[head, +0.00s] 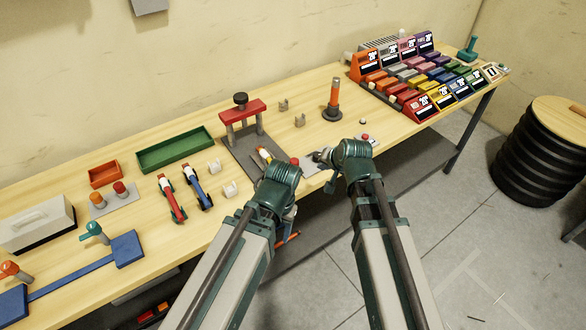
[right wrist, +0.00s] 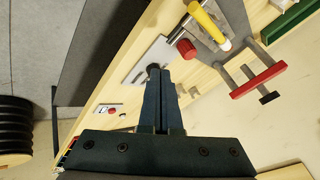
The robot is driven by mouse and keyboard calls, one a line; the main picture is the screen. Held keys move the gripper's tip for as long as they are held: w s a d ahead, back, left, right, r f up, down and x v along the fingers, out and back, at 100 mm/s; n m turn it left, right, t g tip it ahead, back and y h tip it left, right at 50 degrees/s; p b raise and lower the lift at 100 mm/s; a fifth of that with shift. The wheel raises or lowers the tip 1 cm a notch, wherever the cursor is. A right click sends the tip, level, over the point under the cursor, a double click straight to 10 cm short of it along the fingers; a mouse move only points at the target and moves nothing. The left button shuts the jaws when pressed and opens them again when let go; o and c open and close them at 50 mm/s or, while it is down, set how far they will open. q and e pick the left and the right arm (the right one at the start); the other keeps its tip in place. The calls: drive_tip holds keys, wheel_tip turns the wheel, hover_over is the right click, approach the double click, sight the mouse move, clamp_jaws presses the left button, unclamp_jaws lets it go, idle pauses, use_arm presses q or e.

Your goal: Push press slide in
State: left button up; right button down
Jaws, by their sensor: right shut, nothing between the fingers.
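The press (head: 243,115) has a red crossbar on two posts, a dark knob on top and a grey base. Its light grey slide plate (right wrist: 140,66) sticks out at the near side, and a red knob (right wrist: 186,48) is beside it. A yellow-and-white part (right wrist: 205,22) lies on the base. My right gripper (head: 322,157) is shut and empty. In the right wrist view its fingertips (right wrist: 154,70) are at the slide plate; I cannot tell whether they touch. My left gripper is mostly hidden by its own arm near the table's front edge.
Two toy cars (head: 171,200) and a green tray (head: 175,149) are left of the press. An orange-banded post (head: 333,100) stands to its right, before the coloured bin rack (head: 420,78). A small plate with a red button (head: 365,137) is near the front edge.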

sight(276, 160)
drive_tip(key=b+x, duration=0.8)
drive_tip(key=x, duration=0.2)
drive_tip(key=shift+s, duration=0.1)
drive_tip(key=a, duration=0.1)
drive_tip(key=w+a, duration=0.1)
drive_tip(key=shift+w+a, duration=0.25)
drive_tip(key=shift+w, duration=0.1)
drive_tip(key=shift+w+a, duration=0.2)
drive_tip(key=shift+a, duration=0.35)
drive_tip(key=w+a, duration=0.2)
drive_tip(key=w, duration=0.1)
drive_tip(key=w+a, duration=0.3)
drive_tip(key=w, duration=0.1)
drive_tip(key=w+a, duration=0.2)
drive_tip(key=w, duration=0.1)
drive_tip(key=shift+w+a, duration=0.2)
